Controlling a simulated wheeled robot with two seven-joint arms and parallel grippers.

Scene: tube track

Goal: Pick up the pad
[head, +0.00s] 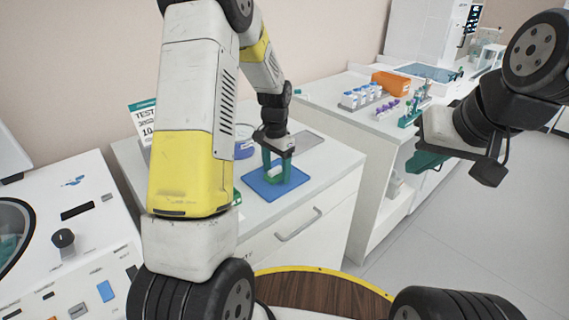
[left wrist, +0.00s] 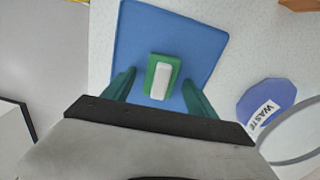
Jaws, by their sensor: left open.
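The pad (left wrist: 163,80) is a small white block with a green part around or under it, seen from above on a blue mat (left wrist: 195,30) in the left wrist view. The mat also shows on the counter in the head view (head: 297,177). My left gripper (head: 277,177) is open and points down over the mat. In the left wrist view its green fingers stand on either side of the pad, with gaps visible. In the head view the fingers partly hide the pad. My right gripper (head: 426,161) is far to the right, off the counter, its jaw opening unclear.
A TEST sign (head: 145,118) stands at the counter's back left. The right counter holds an orange bin (head: 390,82) and tube racks (head: 360,96).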

